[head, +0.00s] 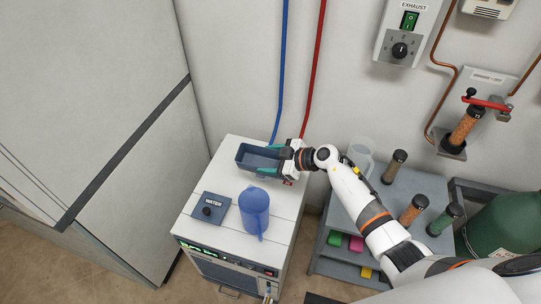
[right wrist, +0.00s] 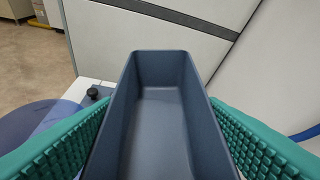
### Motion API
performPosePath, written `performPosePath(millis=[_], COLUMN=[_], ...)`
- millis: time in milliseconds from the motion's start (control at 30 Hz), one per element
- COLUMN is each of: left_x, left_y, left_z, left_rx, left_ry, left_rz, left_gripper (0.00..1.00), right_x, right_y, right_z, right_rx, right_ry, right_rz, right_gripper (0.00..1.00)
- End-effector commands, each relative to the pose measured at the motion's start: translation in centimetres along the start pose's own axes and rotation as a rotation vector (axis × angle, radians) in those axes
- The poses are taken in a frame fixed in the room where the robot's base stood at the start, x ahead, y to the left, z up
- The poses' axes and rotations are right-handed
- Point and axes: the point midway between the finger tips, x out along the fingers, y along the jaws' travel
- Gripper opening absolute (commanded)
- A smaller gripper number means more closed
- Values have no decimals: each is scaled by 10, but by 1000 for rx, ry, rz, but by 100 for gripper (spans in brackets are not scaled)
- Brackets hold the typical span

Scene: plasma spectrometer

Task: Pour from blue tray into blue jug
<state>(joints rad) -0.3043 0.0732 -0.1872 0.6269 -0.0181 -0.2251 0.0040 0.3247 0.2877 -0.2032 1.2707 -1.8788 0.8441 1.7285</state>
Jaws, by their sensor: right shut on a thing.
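The blue tray (head: 257,157) is a dark slate-blue, open-topped oblong box, held above the back of the white machine's top. My right gripper (head: 266,160) is shut on it, with a teal finger pad on each side. In the right wrist view the tray (right wrist: 160,115) lies between the two pads, and its visible inside looks empty. The blue jug (head: 254,211) stands on the machine top, in front of the tray and apart from it. Part of the jug shows blurred at the left edge of the right wrist view (right wrist: 30,122). My left gripper is not in view.
The white machine (head: 180,222) also carries a small panel marked WATER with a black knob (head: 208,210). A grey cart at the right holds a clear jug (head: 361,152) and several capped cylinders (head: 414,208). A green tank (head: 503,232) stands further right. Blue and red pipes run down the wall behind.

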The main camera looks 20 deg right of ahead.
Motion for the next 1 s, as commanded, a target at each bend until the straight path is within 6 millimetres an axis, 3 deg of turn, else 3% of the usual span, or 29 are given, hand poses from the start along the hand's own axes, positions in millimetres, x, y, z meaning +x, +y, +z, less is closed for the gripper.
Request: performPosePath(millis=[133,200,400,700,1000], left_x=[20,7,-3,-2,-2], left_y=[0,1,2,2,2], left_z=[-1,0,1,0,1], left_rx=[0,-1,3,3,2], left_ry=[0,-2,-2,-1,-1], left_rz=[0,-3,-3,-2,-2], left_gripper=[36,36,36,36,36], right_x=[1,-4,-4,-3,-3], right_y=[17,22,42,62,66], right_z=[0,8,7,6,6], right_rx=[-127,-172,-305,-450,-482], right_ry=[-4,-3,-3,-4,-3], right_rz=[-69,-94,-168,-248,-265], right_gripper=[36,36,36,36,36])
